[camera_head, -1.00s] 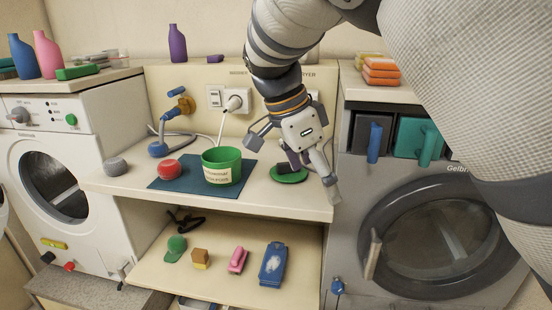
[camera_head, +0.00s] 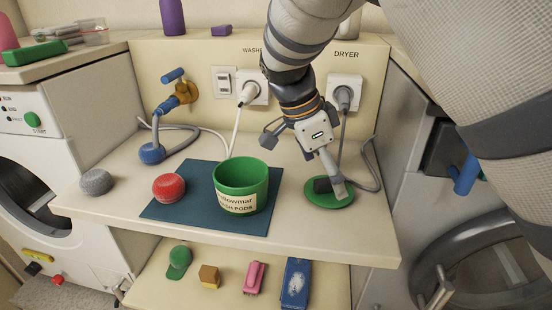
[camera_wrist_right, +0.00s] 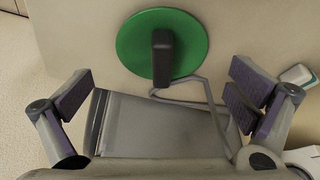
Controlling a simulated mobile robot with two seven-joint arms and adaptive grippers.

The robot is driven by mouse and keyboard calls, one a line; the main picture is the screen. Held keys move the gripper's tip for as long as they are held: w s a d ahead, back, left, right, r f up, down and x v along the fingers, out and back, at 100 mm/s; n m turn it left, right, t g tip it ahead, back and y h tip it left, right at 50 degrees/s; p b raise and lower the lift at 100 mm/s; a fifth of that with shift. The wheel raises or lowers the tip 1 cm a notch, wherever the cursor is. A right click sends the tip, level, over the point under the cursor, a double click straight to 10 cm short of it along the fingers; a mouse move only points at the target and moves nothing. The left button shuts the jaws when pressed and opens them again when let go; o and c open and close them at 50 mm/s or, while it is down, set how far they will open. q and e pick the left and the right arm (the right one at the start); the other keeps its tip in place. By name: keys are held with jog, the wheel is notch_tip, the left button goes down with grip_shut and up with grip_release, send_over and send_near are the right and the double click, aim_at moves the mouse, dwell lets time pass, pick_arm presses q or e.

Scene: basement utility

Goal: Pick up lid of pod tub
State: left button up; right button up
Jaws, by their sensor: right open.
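The lid of the pod tub (camera_head: 335,200) is a flat green disc with a dark upright handle. It lies on the shelf top to the right of the green pod tub (camera_head: 240,182), which is open and bears a white label. My right gripper (camera_head: 306,160) is open and empty near the lid; one finger covers part of the lid in the head view. In the right wrist view, the lid (camera_wrist_right: 132,42) and its dark handle (camera_wrist_right: 163,55) lie ahead of the spread fingers (camera_wrist_right: 163,97), roughly centred between them. My left gripper is out of view.
The tub stands on a blue mat (camera_head: 165,208) beside a red ball-like object (camera_head: 168,187). A grey one (camera_head: 97,182) sits farther left. A grey cable (camera_head: 372,165) curls behind and right of the lid.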

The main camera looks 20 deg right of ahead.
aim_at(330, 183)
jog(key=x, duration=0.3)
jog(key=shift+d, duration=0.1)
jog(key=shift+r, duration=0.1)
jog(key=c, duration=1.3)
jog(key=shift+c, duration=0.3)
jog(key=shift+c, duration=0.2)
